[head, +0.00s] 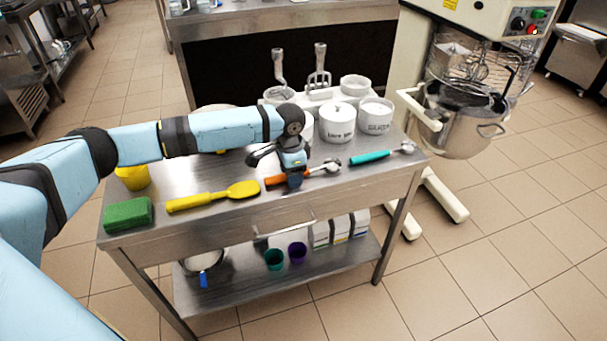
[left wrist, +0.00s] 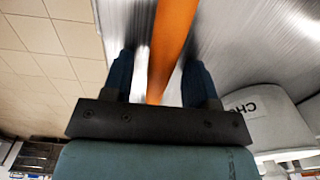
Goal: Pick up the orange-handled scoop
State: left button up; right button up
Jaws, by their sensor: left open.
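The orange-handled scoop lies near the front edge of the steel table, and its metal bowl (head: 330,166) points right in the head view. Its orange handle (head: 273,180) shows to the left of my gripper. My left gripper (head: 294,182) is down over the handle, with its fingers open. In the left wrist view, the orange handle (left wrist: 172,45) runs between the two fingers (left wrist: 160,82), with a gap visible on both sides. Whether the fingertips touch the table is hidden. My right gripper is in neither view.
A yellow spatula (head: 215,197) and a green sponge (head: 128,214) lie left of the scoop. A teal-handled scoop (head: 380,155) lies to the right. White canisters (head: 337,122) stand behind. A large mixer (head: 465,90) stands right of the table (head: 240,215).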

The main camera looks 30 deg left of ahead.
pick_arm(q)
jog(key=shift+r, duration=0.1)
grip_shut()
